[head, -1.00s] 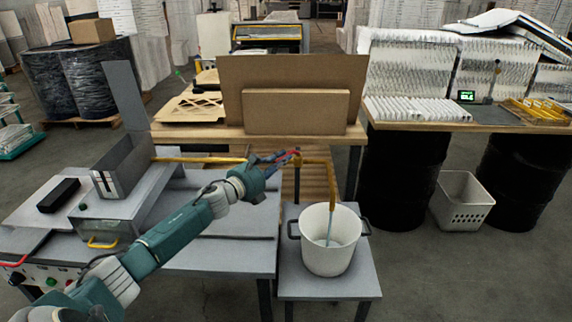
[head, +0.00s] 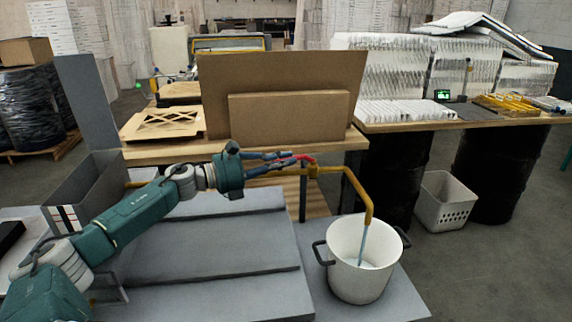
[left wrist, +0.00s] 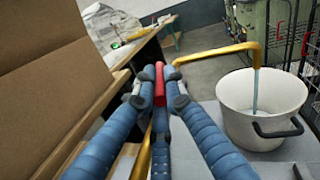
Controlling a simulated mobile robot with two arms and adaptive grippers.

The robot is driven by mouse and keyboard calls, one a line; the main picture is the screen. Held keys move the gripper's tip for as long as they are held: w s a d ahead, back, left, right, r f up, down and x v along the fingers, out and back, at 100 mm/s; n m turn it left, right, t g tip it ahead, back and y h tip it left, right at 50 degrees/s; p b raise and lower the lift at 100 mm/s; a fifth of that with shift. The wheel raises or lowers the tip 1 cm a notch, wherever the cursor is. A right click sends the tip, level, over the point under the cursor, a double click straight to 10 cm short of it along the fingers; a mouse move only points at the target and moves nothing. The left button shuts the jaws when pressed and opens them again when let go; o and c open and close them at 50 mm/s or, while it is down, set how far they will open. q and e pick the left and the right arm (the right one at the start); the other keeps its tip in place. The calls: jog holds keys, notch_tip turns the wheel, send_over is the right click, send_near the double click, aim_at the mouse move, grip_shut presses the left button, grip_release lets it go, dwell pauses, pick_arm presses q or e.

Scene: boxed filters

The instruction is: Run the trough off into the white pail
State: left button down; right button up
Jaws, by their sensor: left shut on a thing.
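The grey metal trough (head: 88,190) stands at the left in the head view, partly behind my left arm. A brass pipe (head: 345,178) runs right from its side and bends down over the white pail (head: 352,282). A thin bluish stream (head: 362,243) falls from the spout into the pail, and some liquid shows inside. In the left wrist view the stream (left wrist: 255,95) also falls inside the pail (left wrist: 238,128). My left gripper (head: 292,159) is shut on the red tap lever (head: 308,160), which shows between the fingertips in the left wrist view (left wrist: 159,86). The trough's inside level is hidden.
The pail stands on a low grey stand (head: 400,295) beside the grey bench (head: 200,265). Brown boards (head: 290,118) stand upright on the wooden table close behind my gripper. A perforated white basket (head: 445,203) is on the floor at right.

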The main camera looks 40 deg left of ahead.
pick_arm(q)
jog(key=shift+w+a+r, duration=0.1)
jog(key=shift+a+r, duration=0.05)
jog(key=shift+a, duration=0.05)
jog(key=c, duration=1.8)
grip_release()
notch_tip(320, 180, up, 10)
jog(key=shift+f, duration=0.1)
